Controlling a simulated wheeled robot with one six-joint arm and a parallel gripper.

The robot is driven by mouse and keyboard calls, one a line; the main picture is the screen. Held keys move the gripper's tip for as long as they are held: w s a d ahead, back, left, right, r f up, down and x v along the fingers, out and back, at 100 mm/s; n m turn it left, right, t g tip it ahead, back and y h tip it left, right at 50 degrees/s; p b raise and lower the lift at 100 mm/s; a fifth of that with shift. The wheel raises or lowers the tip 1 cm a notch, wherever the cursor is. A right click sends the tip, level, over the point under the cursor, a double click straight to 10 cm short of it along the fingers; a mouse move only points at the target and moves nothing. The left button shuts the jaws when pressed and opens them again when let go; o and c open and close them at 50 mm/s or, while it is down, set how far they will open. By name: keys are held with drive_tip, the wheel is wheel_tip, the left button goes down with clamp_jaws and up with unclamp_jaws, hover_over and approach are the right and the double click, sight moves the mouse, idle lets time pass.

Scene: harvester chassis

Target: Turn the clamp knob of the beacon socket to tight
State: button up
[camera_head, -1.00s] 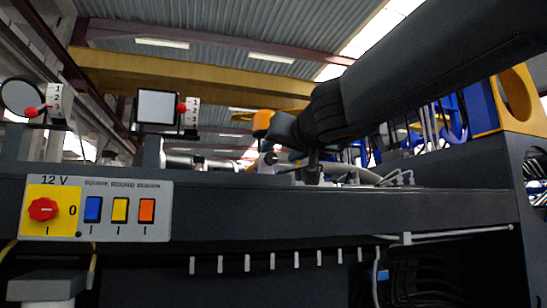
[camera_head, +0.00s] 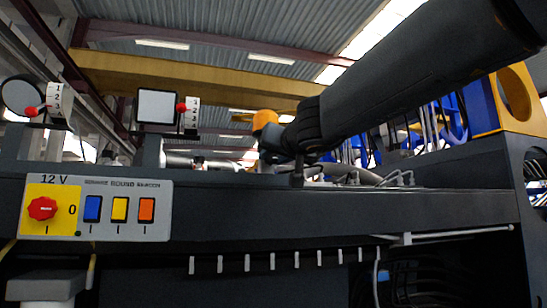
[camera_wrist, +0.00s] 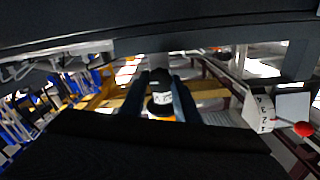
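The orange beacon (camera_head: 264,119) stands above the rear edge of the dark chassis in the head view, just left of my gripper (camera_head: 270,150). My wrist and gripper hide most of the socket below it. The wrist view shows the scene upside down. There a black rounded part with a white marked band, seemingly the socket with its clamp knob (camera_wrist: 160,97), lies between the two fingers of my gripper (camera_wrist: 160,85). A bit of orange shows below it. The fingers are apart, one on each side; I cannot tell whether they touch it. The knob's setting is not readable.
A control panel (camera_head: 153,211) with a red rotary switch (camera_head: 42,208) and coloured rockers is on the chassis front. Two lamps or mirrors with red-tipped levers and numbered scales stand at left. Hoses (camera_head: 370,177) run along the top right of my gripper.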

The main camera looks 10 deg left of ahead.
drive_tip(key=shift+c, duration=0.7)
drive_tip(key=shift+m, duration=0.3)
drive_tip(key=m, duration=0.4)
drive_tip(key=shift+m, duration=0.3)
drive_tip(key=m, duration=0.6)
drive_tip(key=shift+f+m, duration=0.15)
drive_tip(key=shift+m, duration=0.15)
drive_tip(key=m, duration=1.2)
